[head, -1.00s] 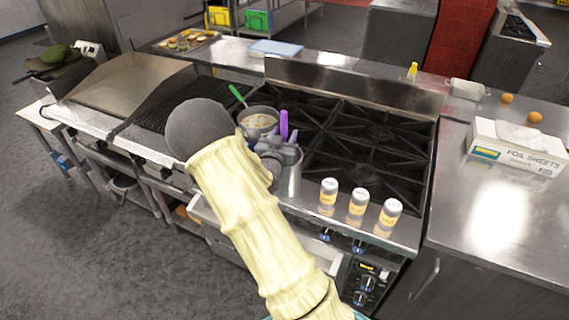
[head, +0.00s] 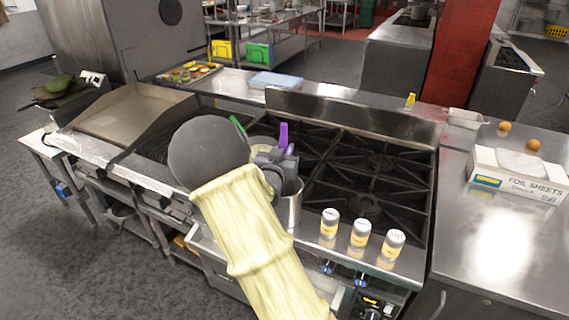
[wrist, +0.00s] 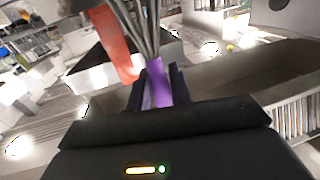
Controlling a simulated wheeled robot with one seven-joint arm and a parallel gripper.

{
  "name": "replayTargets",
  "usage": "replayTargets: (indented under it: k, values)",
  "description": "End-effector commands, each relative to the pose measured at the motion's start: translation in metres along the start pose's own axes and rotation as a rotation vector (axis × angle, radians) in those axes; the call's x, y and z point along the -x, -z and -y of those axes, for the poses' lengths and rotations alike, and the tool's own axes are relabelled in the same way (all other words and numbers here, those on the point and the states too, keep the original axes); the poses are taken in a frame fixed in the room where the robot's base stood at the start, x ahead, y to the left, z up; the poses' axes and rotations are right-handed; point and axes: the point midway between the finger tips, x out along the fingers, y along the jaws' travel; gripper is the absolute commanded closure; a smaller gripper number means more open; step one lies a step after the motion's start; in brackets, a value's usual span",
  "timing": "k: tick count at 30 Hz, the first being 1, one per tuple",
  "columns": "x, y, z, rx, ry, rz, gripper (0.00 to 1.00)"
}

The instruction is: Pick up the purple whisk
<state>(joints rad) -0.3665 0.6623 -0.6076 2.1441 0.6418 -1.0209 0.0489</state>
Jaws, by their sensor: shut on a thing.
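The purple whisk's handle (wrist: 158,92) is between the two dark fingers of my gripper (wrist: 160,80) in the wrist view, and thin metal wires (wrist: 140,22) run up from it. In the head view, a purple upright piece (head: 283,135) shows just above my gripper (head: 274,160). My gripper is shut on the whisk over the front left of the stove, close to a tall metal pot (head: 293,207). My arm hides part of the pot, and the whisk's wire end cannot be made out in the head view.
A second pot (head: 262,143) with a green-handled utensil (head: 237,124) stands behind my arm. Several black burner grates (head: 375,165) lie to the right. Three shakers (head: 359,238) line the stove's front edge. A foil box (head: 515,172) is on the right counter.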

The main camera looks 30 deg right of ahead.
Motion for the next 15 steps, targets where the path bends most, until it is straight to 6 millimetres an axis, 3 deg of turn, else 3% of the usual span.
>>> replayTargets:
  k: [6, 15]
  values:
    - [0.000, 0.034, 0.000, -0.004, 0.001, -0.003, 1.00]
    - [0.000, 0.044, 0.000, 0.001, 0.000, -0.001, 1.00]
